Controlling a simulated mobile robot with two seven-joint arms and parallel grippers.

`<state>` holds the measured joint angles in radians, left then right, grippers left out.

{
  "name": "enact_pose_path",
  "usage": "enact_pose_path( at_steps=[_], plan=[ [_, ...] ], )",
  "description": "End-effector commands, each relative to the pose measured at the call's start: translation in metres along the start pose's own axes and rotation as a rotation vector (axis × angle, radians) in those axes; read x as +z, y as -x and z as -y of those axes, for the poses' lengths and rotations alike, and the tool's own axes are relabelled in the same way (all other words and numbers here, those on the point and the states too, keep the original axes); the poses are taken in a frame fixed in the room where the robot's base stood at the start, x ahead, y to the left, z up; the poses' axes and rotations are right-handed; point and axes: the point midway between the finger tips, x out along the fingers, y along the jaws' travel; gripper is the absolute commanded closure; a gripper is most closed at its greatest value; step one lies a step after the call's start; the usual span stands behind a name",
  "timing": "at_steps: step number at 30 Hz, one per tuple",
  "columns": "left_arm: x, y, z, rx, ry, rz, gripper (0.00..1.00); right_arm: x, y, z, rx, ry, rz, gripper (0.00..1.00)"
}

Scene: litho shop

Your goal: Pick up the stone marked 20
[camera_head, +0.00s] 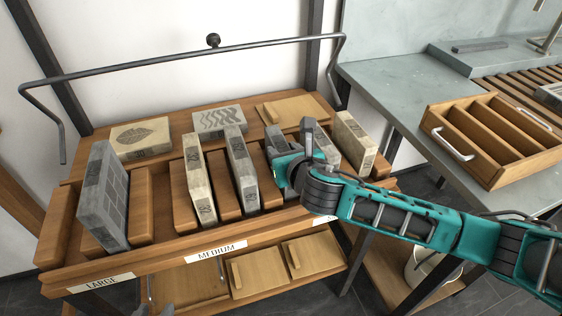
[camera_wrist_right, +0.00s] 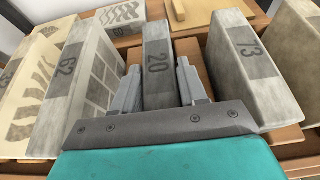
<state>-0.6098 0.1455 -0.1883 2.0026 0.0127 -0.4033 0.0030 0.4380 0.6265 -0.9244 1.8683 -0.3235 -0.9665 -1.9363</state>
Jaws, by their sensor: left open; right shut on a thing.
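The stone marked 20 (camera_wrist_right: 158,62) is a narrow grey block standing upright in the rack, number facing the right wrist camera. My right gripper (camera_wrist_right: 160,85) is shut on it, one finger along each side. In the head view the stone (camera_head: 275,138) is mostly hidden by my right gripper (camera_head: 291,155). Whether it still rests in its slot is hard to tell. My left gripper (camera_head: 153,310) shows only as grey tips at the bottom edge, open and away from the stones.
Grey stone 62 (camera_wrist_right: 78,70) stands close left of stone 20, stone 73 (camera_wrist_right: 250,60) to its right. The wooden rack (camera_head: 150,265) holds other upright stones. A black rail (camera_head: 180,65) runs above its back. A divided wooden tray (camera_head: 490,168) sits on the right counter.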

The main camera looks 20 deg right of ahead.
Motion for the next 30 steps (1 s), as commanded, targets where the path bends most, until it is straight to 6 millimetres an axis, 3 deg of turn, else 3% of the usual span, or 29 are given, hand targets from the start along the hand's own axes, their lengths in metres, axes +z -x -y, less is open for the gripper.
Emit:
enact_pose_path(
  at_steps=[8,30],
  plan=[
    [0.0005,-0.0003,0.0001,0.000,0.000,0.000,0.57,-0.0005,0.0001,0.0000,0.000,0.000,-0.001,1.00],
    [0.0008,-0.0003,0.0005,-0.001,-0.001,0.002,0.57,-0.0009,0.0002,-0.0001,0.000,0.001,-0.002,1.00]
  ],
)
